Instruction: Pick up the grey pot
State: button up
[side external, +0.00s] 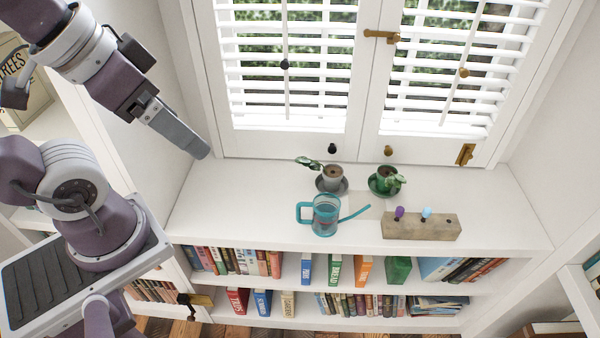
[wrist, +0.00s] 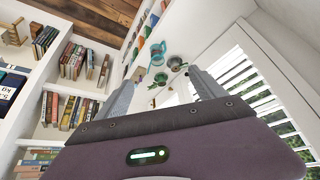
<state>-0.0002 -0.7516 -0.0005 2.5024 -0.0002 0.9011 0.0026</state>
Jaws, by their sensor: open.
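The grey pot (side external: 331,176) stands upright on a dark saucer on the white ledge, near the window, in the side view. It holds soil and a leafy sprig leaning left. A green pot (side external: 386,179) on a green saucer stands to its right. My gripper (side external: 203,153) is raised to the left of the grey pot, well apart from it. In the wrist view my gripper (wrist: 162,82) has its fingers spread with nothing held between them.
A teal watering can (side external: 325,217) stands just in front of the grey pot, spout to the right. A wooden block (side external: 421,226) with purple and blue pieces is at the right. The window shutters (side external: 290,75) rise behind. The ledge left of the pot is clear.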

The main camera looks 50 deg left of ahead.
dwell(0.3)
jog(key=w+d+n+g+h, duration=0.1)
jog(key=w+d+n+h, duration=0.25)
jog(key=w, duration=0.65)
jog(key=n+h, duration=0.1)
jog(key=n, duration=2.2)
send_over(333, 172)
jog(key=s+a, duration=0.2)
jog(key=s, duration=0.1)
notch_tip(333, 172, down, 33)
jog(key=shift+n, duration=0.25)
jog(key=x, duration=0.7)
jog(key=shift+s+a+f, duration=0.1)
jog(key=shift+f, duration=0.15)
jog(key=shift+r, duration=0.1)
grip_shut()
